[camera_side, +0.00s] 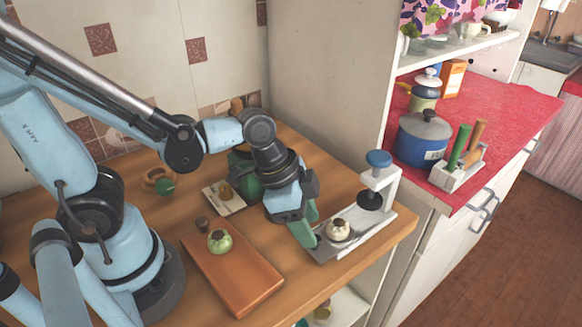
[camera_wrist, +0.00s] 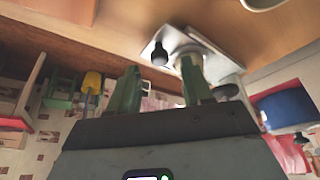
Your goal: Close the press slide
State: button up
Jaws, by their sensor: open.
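The press (camera_side: 381,182) stands at the right end of the wooden counter, with a white post, a blue knob on top and a black pad below. Its grey slide (camera_side: 322,252) lies drawn out to the left of the pad. A small whitish round item with a dark top (camera_side: 338,229) sits on it, clear of the pad. My gripper (camera_side: 308,224) is open, its green fingers pointing down at the slide's left end; I cannot tell whether they touch it. In the wrist view the open fingers (camera_wrist: 160,88) show in front, with the press's pale plate (camera_wrist: 215,30) beyond.
An orange-brown board (camera_side: 240,277) with a green round item (camera_side: 219,241) lies left of my gripper. A small white plate (camera_side: 232,205) and a green object (camera_side: 245,176) are behind. A tall cabinet side (camera_side: 330,90) rises behind the press. The counter's front edge is close.

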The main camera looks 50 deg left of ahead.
jog(key=shift+x, duration=1.4)
jog(key=shift+c, duration=0.5)
grip_shut()
